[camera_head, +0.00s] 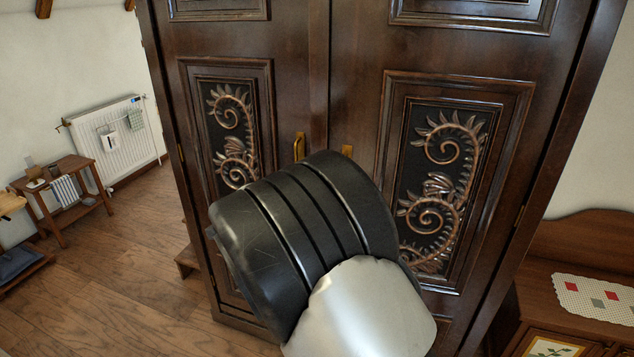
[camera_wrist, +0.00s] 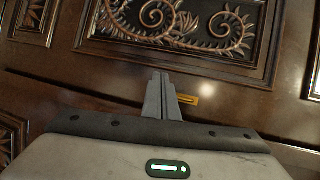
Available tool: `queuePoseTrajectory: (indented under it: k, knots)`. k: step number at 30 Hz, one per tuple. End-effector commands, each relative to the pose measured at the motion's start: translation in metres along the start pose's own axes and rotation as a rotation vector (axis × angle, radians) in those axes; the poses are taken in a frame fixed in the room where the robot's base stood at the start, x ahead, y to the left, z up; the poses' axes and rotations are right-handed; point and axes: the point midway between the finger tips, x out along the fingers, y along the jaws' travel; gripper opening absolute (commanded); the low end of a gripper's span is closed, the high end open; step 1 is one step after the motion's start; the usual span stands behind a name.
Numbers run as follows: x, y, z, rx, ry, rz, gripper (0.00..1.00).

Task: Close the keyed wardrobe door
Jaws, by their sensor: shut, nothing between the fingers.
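The dark wooden wardrobe has two carved doors in the head view. The left door (camera_head: 225,60) and the right door (camera_head: 440,50) meet at a narrow vertical seam, and both look nearly flush. A brass fitting (camera_head: 299,147) is on the left door and a brass plate (camera_head: 346,150) is on the right door. I cannot make out a key. In the wrist view my gripper (camera_wrist: 160,78) is shut and empty, its fingers in front of the door face beside a brass plate (camera_wrist: 187,100). Contact cannot be told. My arm hides the lower middle of the doors.
At left are a white radiator (camera_head: 115,140) and a small wooden table (camera_head: 65,190), with clear wooden floor (camera_head: 120,260) before them. A wooden cabinet (camera_head: 590,260) with a patterned cloth (camera_head: 597,297) stands close to the wardrobe's right side.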

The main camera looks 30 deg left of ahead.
Motion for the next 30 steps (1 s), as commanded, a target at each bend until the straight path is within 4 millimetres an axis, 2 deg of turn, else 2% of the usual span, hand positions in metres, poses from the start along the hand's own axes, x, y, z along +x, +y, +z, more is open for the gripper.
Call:
queuePoseTrajectory:
  k: [1, 3, 6, 9, 12, 17, 30]
  knots:
    - [-0.011, 0.009, -0.018, 0.019, 0.072, -0.047, 0.00]
    - [-0.027, 0.015, -0.045, 0.034, 0.172, -0.115, 0.00]
    - [-0.050, 0.019, -0.074, 0.035, 0.284, -0.187, 0.00]
    - [-0.064, 0.020, -0.091, 0.028, 0.350, -0.229, 0.00]
    - [-0.067, 0.018, -0.098, 0.025, 0.375, -0.246, 0.00]
    - [-0.050, 0.013, -0.106, 0.025, 0.377, -0.248, 0.00]
    - [0.032, -0.008, -0.138, 0.025, 0.374, -0.248, 0.00]
